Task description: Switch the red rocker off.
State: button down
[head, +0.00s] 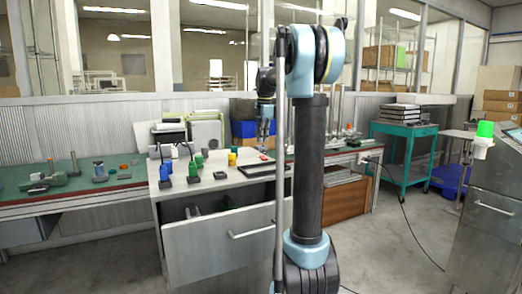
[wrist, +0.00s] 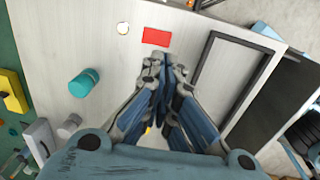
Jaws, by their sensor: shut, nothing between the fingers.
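The red rocker (wrist: 156,37) shows in the wrist view as a flat red rectangle on the pale worktop, just beyond my fingertips. I cannot tell which way it is tipped. In the head view a small red patch (head: 263,157) shows on the worktop below my gripper. My gripper (wrist: 164,62) is shut and empty, with its fingertips together just short of the rocker's near edge in the wrist view. The gap in height between fingertips and rocker is hard to judge. In the head view my gripper (head: 264,138) points down above the bench.
A small white round part (wrist: 123,28) lies left of the rocker. A teal cylinder (wrist: 84,82) stands further left. A dark-framed tray (wrist: 202,68) lies to the right. An open drawer (head: 225,238) juts from the bench front. A teal cart (head: 403,130) stands at right.

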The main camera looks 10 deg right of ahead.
notch_tip(320, 180, up, 6)
jog(key=shift+s+d, duration=0.15)
jog(key=shift+s, duration=0.3)
jog(key=shift+s, duration=0.1)
